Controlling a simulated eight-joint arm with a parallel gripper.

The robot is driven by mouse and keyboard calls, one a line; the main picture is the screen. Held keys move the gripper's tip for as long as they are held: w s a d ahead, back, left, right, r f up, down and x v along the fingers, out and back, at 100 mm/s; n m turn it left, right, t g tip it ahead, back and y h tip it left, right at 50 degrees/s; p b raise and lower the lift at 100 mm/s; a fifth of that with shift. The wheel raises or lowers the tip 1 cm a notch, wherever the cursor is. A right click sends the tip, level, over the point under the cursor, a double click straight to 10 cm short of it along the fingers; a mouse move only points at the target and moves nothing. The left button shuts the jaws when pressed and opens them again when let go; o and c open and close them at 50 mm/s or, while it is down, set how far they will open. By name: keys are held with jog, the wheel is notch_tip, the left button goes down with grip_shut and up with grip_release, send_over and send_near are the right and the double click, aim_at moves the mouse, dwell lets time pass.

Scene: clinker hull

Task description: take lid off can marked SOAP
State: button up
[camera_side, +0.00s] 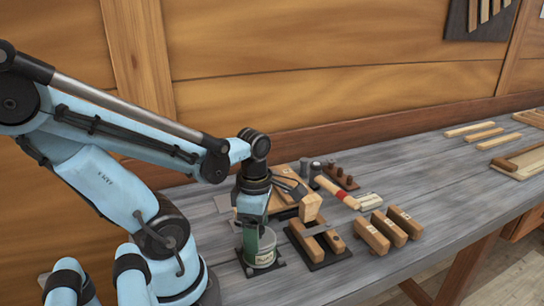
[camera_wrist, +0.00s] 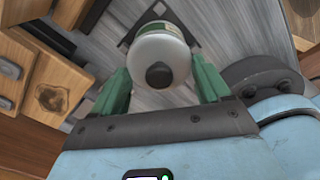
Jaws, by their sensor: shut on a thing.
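A round can (camera_side: 262,258) with green on its side and a pale label stands on a dark square base at the table's near edge; the lettering is too small to read. Its pale round lid (camera_wrist: 145,58) with a dark knob (camera_wrist: 159,75) shows from above in the wrist view and looks seated on the can. My gripper (camera_side: 257,232) points down over the can. In the wrist view its green fingers (camera_wrist: 163,78) lie on opposite sides of the lid and are shut on it. In the side view the gripper hides much of the can's top.
Right of the can stands a dark-based wooden block fixture (camera_side: 318,245), close to the gripper. Several wooden blocks (camera_side: 388,228) stand farther right. A red-banded mallet (camera_side: 337,191) and small cylinders lie behind. The right front of the grey table (camera_side: 450,185) is clear.

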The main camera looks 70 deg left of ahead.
jog(key=shift+r, duration=0.1)
jog(key=shift+r, duration=0.8)
jog(key=r, duration=0.1)
jog(key=d+r, duration=0.1)
jog(key=shift+r, duration=0.3)
jog(key=s+d+r, duration=0.2)
jog(key=d+r, duration=0.4)
jog(key=d, duration=0.4)
jog(key=w+a+f+n, duration=0.1)
jog(key=w+a+n, duration=0.5)
jog(key=a, duration=0.4)
jog(key=n, duration=0.3)
send_over(228, 202)
notch_tip(228, 202, down, 10)
jog(key=shift+f, duration=0.15)
jog(key=shift+a+f, duration=0.1)
jog(key=shift+f, duration=1.95)
